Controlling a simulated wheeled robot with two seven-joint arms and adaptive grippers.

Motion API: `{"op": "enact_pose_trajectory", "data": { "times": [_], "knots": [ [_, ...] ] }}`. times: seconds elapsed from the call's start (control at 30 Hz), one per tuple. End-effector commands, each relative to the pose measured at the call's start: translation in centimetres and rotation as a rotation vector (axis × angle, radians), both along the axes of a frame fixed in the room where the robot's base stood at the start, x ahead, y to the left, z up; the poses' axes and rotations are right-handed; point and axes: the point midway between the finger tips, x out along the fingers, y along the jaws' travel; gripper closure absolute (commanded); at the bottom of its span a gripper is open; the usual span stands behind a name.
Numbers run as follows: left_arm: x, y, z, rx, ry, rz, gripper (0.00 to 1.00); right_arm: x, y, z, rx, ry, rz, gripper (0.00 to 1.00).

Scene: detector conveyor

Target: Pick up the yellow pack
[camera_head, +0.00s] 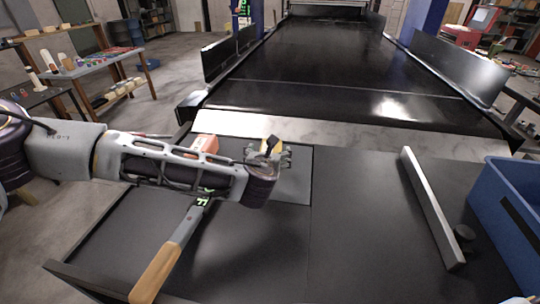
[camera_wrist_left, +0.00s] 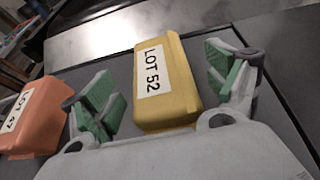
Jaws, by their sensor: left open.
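The yellow pack (camera_wrist_left: 180,75) lies on the dark table surface with a white label reading LOT 52 facing up. In the left wrist view it sits between the green-padded fingers of my left gripper (camera_wrist_left: 163,82), with a gap on each side. The fingers are spread open and hold nothing.
An orange pack (camera_wrist_left: 33,118) lies left of the yellow one; it also shows behind my arm in the head view (camera_head: 204,144). A wooden-handled tool (camera_head: 160,268) lies in front. A metal bar (camera_head: 430,207) and blue bin (camera_head: 512,215) stand right. The conveyor (camera_head: 320,60) is behind.

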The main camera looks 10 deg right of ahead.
Motion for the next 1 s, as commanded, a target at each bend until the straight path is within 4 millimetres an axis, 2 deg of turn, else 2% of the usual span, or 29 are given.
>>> {"op": "enact_pose_trajectory", "data": {
  "times": [0.3, 0.77, 1.0],
  "knots": [
    [1.7, -0.6, -0.7, 0.000, 0.000, 0.001, 0.12, 0.0, -0.1, 0.4, -0.001, 0.001, 0.001, 0.47],
    [1.7, -0.6, -0.8, 0.000, 0.000, 0.001, 0.12, 0.0, -0.1, 0.4, -0.001, 0.001, 0.001, 0.47],
    [1.7, -0.6, -0.8, 0.000, 0.000, 0.001, 0.41, 0.0, -0.1, 0.4, -0.001, 0.001, 0.000, 0.47]
  ]
}}
